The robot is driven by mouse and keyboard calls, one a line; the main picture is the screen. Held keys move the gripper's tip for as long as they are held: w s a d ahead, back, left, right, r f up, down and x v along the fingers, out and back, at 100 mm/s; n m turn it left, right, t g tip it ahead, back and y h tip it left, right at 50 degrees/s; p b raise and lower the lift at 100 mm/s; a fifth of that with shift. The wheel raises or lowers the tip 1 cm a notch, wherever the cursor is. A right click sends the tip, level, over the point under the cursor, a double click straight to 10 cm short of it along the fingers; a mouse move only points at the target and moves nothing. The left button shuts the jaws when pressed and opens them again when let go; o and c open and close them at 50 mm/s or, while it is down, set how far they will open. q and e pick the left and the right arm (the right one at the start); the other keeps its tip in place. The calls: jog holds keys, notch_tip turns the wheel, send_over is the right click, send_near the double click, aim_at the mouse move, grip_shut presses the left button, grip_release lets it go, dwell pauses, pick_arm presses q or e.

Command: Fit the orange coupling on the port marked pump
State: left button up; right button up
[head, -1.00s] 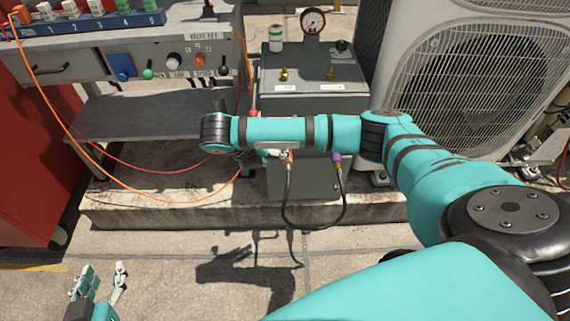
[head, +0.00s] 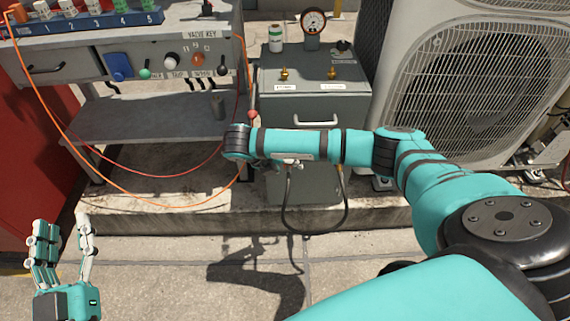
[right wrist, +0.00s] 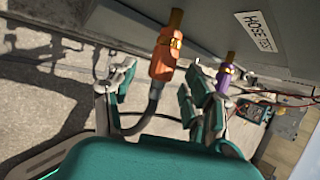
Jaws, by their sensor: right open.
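In the right wrist view the orange coupling (right wrist: 164,60) sits at the end of a dark hose, against a brass fitting. My right gripper (right wrist: 160,76) is open, with its fingers apart on either side of the coupling. A purple coupling (right wrist: 223,82) is to the right, also at a brass fitting. In the head view my right arm hides both couplings and most of its gripper. Two brass ports (head: 284,75) (head: 332,73) stand on top of the grey box (head: 310,105); their labels are too small to read. My left gripper (head: 65,225) is open and empty at lower left.
A label reading HOSE TEST (right wrist: 261,31) is on the grey surface. Thin orange cables (head: 75,150) hang from the bench.

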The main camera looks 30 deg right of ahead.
grip_shut()
jog(key=c, duration=0.7)
grip_release()
grip_shut()
pick_arm(q)
jog(key=shift+w+f, duration=0.1)
jog(key=shift+f, duration=0.2)
pick_arm(e)
jog(key=shift+s, duration=0.15)
pick_arm(q)
jog(key=shift+f+g, duration=0.2)
jog(key=shift+g, duration=0.1)
pick_arm(e)
jog(key=shift+s+a, duration=0.1)
jog(key=shift+a, duration=0.05)
